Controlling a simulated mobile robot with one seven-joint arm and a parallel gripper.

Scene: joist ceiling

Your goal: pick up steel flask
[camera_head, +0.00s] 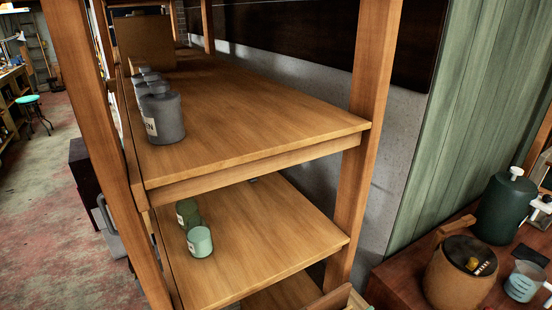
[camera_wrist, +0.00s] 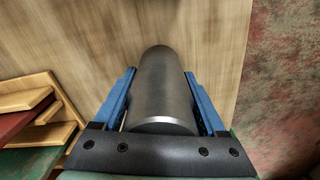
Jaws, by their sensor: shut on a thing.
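The steel flask (camera_wrist: 160,90) is a smooth dark grey metal cylinder in the middle of the wrist view. My gripper (camera_wrist: 159,82) has blue fingers on the left and right sides of the flask and is shut on it. The flask's near end has a bright rim close to my gripper's dark palm. A pale wooden surface lies behind the flask in the wrist view; I cannot tell whether the flask touches it. I cannot make out the flask or my gripper in the head view.
Grey labelled canisters (camera_head: 162,117) stand on the upper wooden shelf (camera_head: 260,110). A shelf post (camera_head: 365,140) rises at the right. A dark green canister (camera_head: 505,208) and a tan pot (camera_head: 458,275) stand on a reddish table.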

